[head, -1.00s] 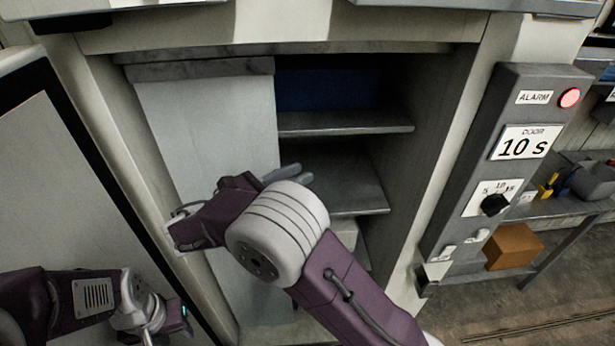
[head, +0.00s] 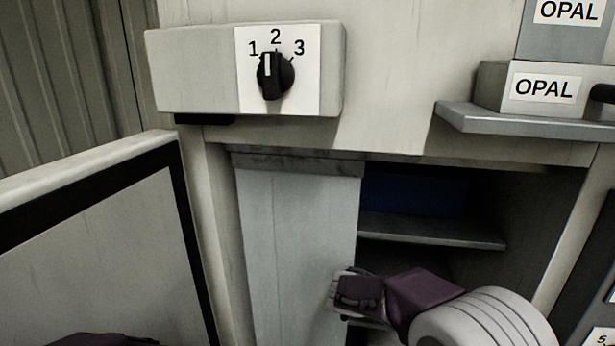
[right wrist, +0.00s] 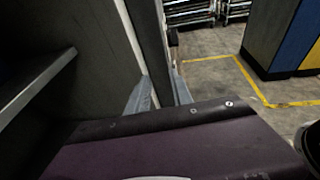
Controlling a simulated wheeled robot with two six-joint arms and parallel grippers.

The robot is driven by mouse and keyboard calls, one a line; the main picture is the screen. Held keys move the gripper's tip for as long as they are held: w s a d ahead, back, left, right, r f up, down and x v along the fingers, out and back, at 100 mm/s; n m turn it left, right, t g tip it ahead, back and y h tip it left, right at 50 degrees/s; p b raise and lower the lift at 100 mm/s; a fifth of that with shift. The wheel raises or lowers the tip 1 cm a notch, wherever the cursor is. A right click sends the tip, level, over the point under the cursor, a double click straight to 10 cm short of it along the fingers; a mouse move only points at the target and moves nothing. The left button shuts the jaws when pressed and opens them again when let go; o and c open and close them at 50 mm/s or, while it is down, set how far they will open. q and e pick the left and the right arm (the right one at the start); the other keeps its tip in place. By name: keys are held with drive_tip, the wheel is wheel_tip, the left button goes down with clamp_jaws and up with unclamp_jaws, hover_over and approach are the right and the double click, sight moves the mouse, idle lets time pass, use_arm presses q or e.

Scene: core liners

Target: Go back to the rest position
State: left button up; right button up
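My right arm comes in from the lower right of the head view, with its purple wrist (head: 385,292) in front of the open cabinet, by the right edge of the pale panel (head: 300,240).
The cabinet has a shelf (head: 430,230) with a blue thing (head: 415,190) above it. An open door (head: 90,250) stands at the left. A box with a 1-2-3 knob (head: 275,75) and a ledge (head: 525,122) with OPAL boxes jut out above.

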drive_tip(key=s+f+m+g+y, duration=0.2)
drive_tip(key=s+f+m+y, duration=0.4)
drive_tip(key=s+f+y, duration=0.5)
drive_tip(key=a+f+m+t+y, duration=0.2)
drive_tip(key=a+f+m+y, duration=0.1)
drive_tip(key=a+f+m, duration=0.55)
drive_tip(key=w+a+f+m+t+y, duration=0.1)
drive_tip(key=w+a+m+t, duration=0.1)
drive_tip(key=w+a, duration=0.2)
drive_tip(key=shift+w+a+f+m+t, duration=0.3)
drive_tip(key=shift+w+a+m+t, duration=0.1)
drive_tip(key=shift+w, duration=0.3)
drive_tip(key=shift+s+a, duration=0.1)
